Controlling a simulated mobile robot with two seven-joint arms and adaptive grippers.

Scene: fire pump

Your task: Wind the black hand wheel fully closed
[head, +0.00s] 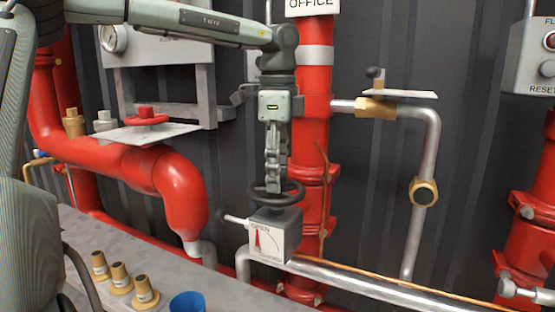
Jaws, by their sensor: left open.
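The black hand wheel (262,196) lies flat on top of a grey gearbox (288,222) in the middle of the head view. A white indicator plate (266,243) on the gearbox front reads OPEN at its upper left, with a red pointer near that word. My left gripper (272,183) points straight down over the wheel. Its fingertips are at the wheel's middle, and I cannot tell whether they touch it. The gripper is open, and its fingers hide part of the wheel's far rim and hub. My right gripper is out of view.
A red vertical pipe (312,150) stands close behind the gearbox. A red hand wheel (146,117) sits on a plate at left. Brass fittings (120,278) and a blue cup (187,303) stand on the grey ledge (225,290). A steel pipe (433,150) runs down at right.

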